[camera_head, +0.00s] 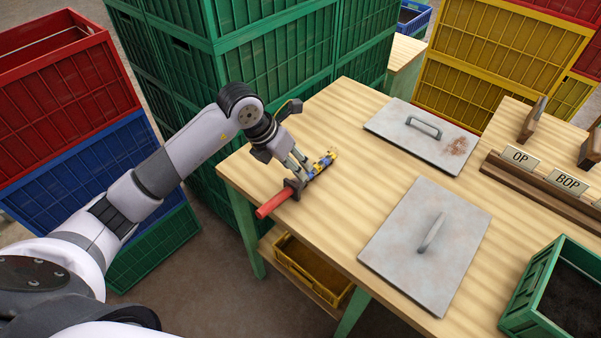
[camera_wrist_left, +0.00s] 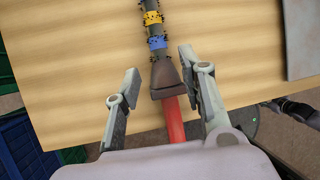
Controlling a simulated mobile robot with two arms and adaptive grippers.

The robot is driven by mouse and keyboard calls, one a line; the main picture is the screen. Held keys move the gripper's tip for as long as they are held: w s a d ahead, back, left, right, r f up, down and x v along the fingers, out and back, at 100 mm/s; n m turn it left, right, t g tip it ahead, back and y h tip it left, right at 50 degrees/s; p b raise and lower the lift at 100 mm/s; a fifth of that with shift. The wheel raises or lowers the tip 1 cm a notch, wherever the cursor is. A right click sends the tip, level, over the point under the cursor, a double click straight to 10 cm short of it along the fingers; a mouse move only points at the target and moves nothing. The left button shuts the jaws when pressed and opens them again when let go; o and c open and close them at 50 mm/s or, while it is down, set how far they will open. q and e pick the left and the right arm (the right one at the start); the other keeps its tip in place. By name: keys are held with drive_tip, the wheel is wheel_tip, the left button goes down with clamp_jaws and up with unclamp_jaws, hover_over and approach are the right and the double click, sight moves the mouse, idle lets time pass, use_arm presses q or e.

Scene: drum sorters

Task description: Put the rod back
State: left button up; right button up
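The rod lies on the wooden table (camera_head: 345,215) near its left edge. It has a red handle (camera_head: 274,203), a dark brown collar (camera_wrist_left: 168,78) and a shaft with blue and yellow spiked bands (camera_head: 322,165). The red end sticks out over the table edge. My left gripper (camera_head: 297,163) is over the rod around the collar. In the left wrist view its two fingers (camera_wrist_left: 160,68) stand apart on either side of the collar, with a visible gap on the left. A dark jointed part at the right edge there may be my right gripper; its fingers are unclear.
Two grey metal lids with handles, one at the back (camera_head: 392,122) and one in front (camera_head: 398,245), lie on the table. A wooden rack (camera_head: 535,178) with OP and BOP labels and a green crate (camera_head: 520,312) stand at the right. Stacked green crates (camera_head: 270,45) rise behind my left arm.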

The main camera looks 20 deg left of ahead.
use_arm(q)
drive_tip(key=v, duration=0.6)
drive_tip(key=shift+r, duration=0.25)
drive_tip(key=shift+s+a, duration=0.1)
